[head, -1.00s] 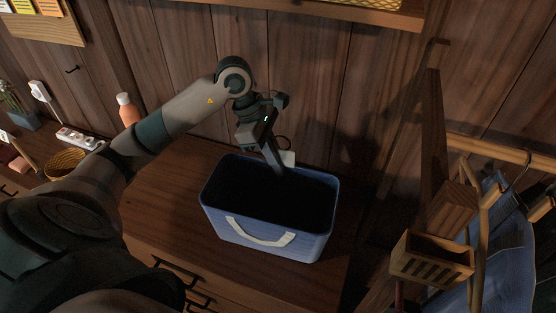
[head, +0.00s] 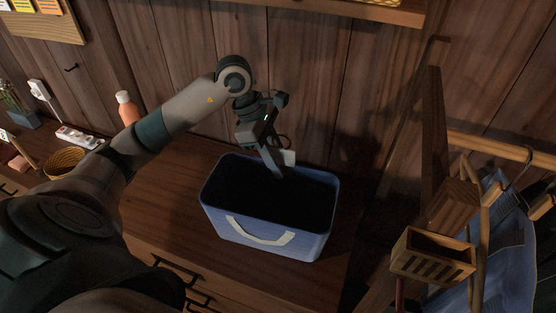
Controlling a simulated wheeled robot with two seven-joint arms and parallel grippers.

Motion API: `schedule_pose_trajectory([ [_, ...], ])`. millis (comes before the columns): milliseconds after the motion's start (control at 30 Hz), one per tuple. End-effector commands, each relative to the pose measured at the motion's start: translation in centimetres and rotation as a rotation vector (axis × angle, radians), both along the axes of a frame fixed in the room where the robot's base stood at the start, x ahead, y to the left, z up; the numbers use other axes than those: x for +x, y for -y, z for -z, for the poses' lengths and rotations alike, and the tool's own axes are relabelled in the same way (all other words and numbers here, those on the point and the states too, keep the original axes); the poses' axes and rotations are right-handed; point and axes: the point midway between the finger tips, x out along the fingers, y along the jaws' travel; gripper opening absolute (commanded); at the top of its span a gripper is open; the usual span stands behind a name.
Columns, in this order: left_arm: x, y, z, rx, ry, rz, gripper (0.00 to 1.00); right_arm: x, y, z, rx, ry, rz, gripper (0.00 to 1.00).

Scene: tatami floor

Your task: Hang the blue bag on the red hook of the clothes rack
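The blue bag (head: 268,240) stands upright and open-topped on the wooden cabinet top, with a white handle (head: 259,232) on its near side. A white piece (head: 288,157), likely part of the far handle, shows at the back rim beside my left gripper (head: 277,171). The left gripper points down at the bag's back rim, its fingertips over the dark opening. Whether its fingers are closed on the handle is unclear. The wooden clothes rack (head: 432,140) stands at the right. A small dark red part (head: 400,293) shows low on it; I cannot tell whether it is the hook. My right gripper is not visible.
A slatted wooden box (head: 432,264) and blue clothing (head: 511,245) hang at the rack. An orange bottle (head: 127,110), a power strip (head: 76,137) and a woven basket (head: 65,162) are at the left. A wooden shelf (head: 385,13) is above. The plank wall is close behind the bag.

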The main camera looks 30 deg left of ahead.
Motion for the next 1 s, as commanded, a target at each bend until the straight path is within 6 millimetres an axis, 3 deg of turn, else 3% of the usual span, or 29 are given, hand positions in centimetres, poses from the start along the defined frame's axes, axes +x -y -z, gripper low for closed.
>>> schedule_pose_trajectory([
  [167,0.0,0.0,-0.3,-0.001,-0.002,0.000,0.24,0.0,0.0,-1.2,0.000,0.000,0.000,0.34],
  [267,0.0,-0.4,-0.7,0.002,0.005,-0.001,0.24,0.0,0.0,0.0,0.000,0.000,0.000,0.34],
  [600,-0.9,-1.6,-4.7,0.003,0.005,0.001,0.24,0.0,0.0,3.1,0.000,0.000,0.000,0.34],
  [1000,-1.6,-3.4,-9.9,0.000,0.003,-0.001,0.24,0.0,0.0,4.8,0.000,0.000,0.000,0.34],
])
